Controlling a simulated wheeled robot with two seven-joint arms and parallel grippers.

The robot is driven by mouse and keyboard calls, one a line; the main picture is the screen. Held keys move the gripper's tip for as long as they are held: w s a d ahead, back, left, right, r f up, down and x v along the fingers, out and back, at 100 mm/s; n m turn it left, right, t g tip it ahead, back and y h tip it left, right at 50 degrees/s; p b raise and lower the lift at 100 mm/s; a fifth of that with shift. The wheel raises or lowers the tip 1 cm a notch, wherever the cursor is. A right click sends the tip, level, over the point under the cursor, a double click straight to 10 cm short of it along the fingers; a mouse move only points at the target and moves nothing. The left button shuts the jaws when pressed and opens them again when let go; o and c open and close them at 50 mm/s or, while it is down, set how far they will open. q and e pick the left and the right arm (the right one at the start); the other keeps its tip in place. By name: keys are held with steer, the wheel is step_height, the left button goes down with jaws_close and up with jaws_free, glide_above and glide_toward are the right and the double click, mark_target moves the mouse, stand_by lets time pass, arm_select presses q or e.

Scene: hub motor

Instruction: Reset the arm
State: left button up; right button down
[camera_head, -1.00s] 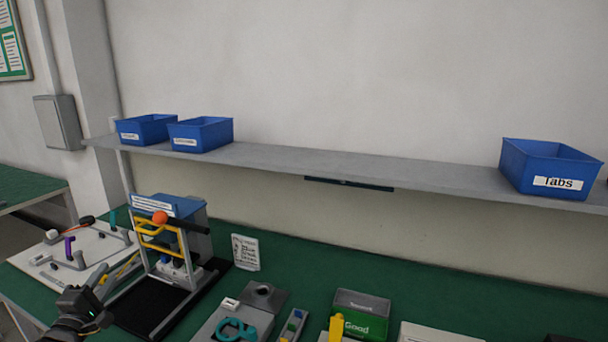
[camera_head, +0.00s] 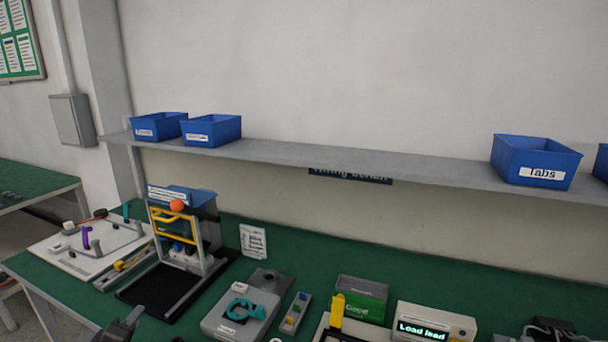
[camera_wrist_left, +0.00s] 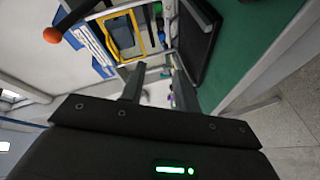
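My left gripper (camera_head: 122,325) is at the bottom left of the head view, in front of the press-like fixture with its yellow guard (camera_head: 175,225) and orange ball knob (camera_head: 177,205). In the left wrist view its two dark fingers (camera_wrist_left: 158,88) stand apart with nothing held between them. The fixture's guard (camera_wrist_left: 133,32) and orange knob (camera_wrist_left: 52,35) show beyond the fingers. My right gripper is not in view.
The green bench holds a white board (camera_head: 85,250) at left, a grey box with a teal part (camera_head: 240,312), a green "Good" bin (camera_head: 361,300) and a "Load lead" display unit (camera_head: 433,324). Blue bins, one labelled "Tabs" (camera_head: 535,160), stand on the grey shelf (camera_head: 400,163).

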arm_select(q)
steer(key=s+d+f+m+g, duration=0.6)
steer(key=s+d+f+m, duration=0.2)
steer(key=s+d+f, duration=0.3)
steer(key=s+d+f+m+g+h, duration=0.1)
steer(key=s+d+f+m+g, duration=0.25)
steer(key=s, duration=0.65)
steer(key=s+d+f+m+g+h, duration=0.1)
steer(key=s+d+m+g, duration=0.2)
steer(key=s+d+m, duration=0.45)
step_height(320, 180, down, 24)
steer(key=s+a+n, duration=0.2)
steer(key=s+a+f+g, duration=0.2)
steer(key=s+f, duration=1.5)
steer(key=shift+a+f, duration=0.35)
steer(key=shift+s, duration=0.2)
steer(key=shift+c, duration=0.3)
